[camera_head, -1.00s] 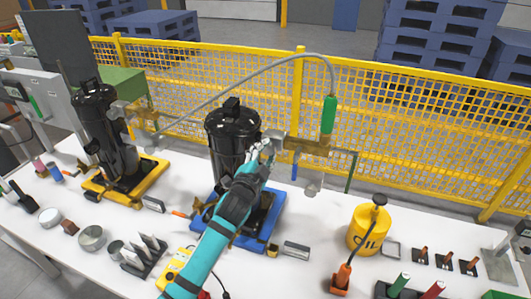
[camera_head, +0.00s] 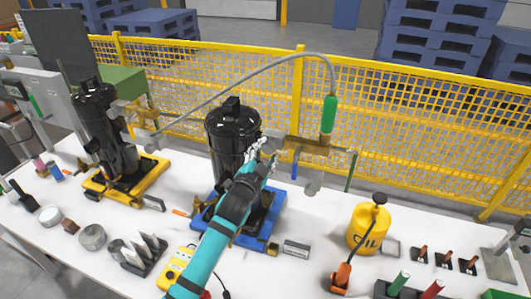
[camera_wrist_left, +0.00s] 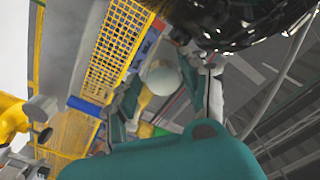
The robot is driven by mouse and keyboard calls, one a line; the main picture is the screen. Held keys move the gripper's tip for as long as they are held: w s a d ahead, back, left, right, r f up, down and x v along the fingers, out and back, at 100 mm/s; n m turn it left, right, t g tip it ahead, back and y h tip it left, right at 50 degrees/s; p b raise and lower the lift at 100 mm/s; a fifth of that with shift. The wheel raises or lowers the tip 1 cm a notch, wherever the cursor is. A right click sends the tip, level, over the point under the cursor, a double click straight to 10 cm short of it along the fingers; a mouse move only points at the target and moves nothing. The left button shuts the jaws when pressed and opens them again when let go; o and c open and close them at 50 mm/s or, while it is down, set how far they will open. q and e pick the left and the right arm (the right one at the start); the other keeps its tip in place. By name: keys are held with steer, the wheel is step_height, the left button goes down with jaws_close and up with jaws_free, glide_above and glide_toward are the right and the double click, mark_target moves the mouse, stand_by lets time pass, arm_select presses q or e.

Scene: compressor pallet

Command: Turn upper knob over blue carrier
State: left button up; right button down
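The blue carrier (camera_head: 262,243) stands on the white table in the head view and bears a black compressor (camera_head: 228,128). A brass valve bar (camera_head: 308,146) sticks out right of the compressor's upper part. My left gripper (camera_head: 262,151) is beside the compressor, at the valve's near end. Its fingers partly hide that end and the upper knob in the head view. In the left wrist view, a pale round knob (camera_wrist_left: 163,77) shows between the spread fingers of the left gripper (camera_wrist_left: 165,95). I cannot tell whether they touch it. My right gripper is out of view.
A second compressor on a yellow carrier (camera_head: 148,178) stands left. A yellow oil can (camera_head: 366,228) stands right. A yellow mesh fence (camera_head: 420,125) runs behind.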

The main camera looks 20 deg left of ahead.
arm_select(q)
steer(key=shift+o, duration=0.8)
steer(key=shift+r, duration=0.1)
steer(key=s, duration=1.2)
steer(key=shift+a, duration=0.25)
